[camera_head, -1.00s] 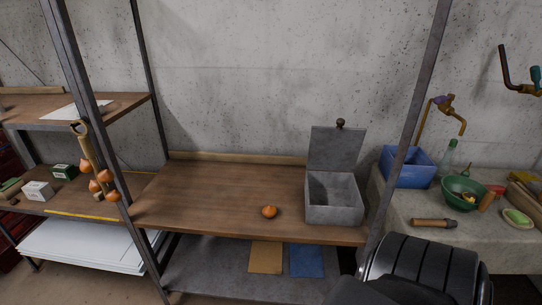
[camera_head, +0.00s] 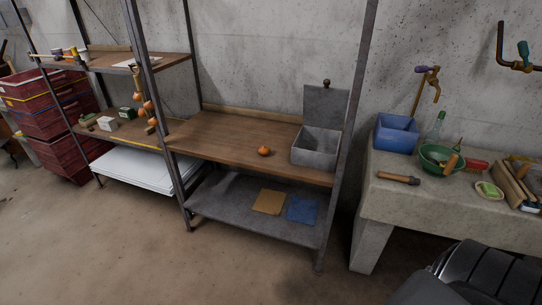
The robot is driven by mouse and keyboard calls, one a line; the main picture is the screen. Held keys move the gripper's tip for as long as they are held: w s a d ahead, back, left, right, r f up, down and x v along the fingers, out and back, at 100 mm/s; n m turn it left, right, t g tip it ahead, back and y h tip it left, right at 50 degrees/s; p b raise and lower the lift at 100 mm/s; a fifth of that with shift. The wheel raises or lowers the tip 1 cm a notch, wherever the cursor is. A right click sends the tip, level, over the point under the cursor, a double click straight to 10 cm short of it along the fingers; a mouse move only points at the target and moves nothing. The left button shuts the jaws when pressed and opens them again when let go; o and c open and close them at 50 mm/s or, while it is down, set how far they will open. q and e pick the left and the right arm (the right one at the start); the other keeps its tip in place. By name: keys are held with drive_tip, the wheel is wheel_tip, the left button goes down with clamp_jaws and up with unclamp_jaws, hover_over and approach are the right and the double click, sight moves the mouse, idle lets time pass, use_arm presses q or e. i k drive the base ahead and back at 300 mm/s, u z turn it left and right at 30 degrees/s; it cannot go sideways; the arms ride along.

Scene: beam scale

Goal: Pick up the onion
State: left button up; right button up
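An orange-brown onion (camera_head: 264,151) sits on the wooden shelf top (camera_head: 225,136), a little left of an open grey box (camera_head: 315,150) with its lid standing up behind it. Nothing touches the onion. Several more onions (camera_head: 148,106) hang in a string on the shelf post at the left. A dark, ribbed part of my own arm shows at the bottom right, well away from the onion. Neither gripper's fingers are in view.
A metal post (camera_head: 356,120) stands just right of the grey box. A stone counter (camera_head: 385,205) at the right holds a blue basin (camera_head: 396,133), a green bowl (camera_head: 440,157) and other items. Red crates (camera_head: 50,115) are stacked at the far left. The floor in front is clear.

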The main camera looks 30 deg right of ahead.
sight(263, 151)
drive_tip(key=z, duration=1.8)
drive_tip(key=i, duration=0.4)
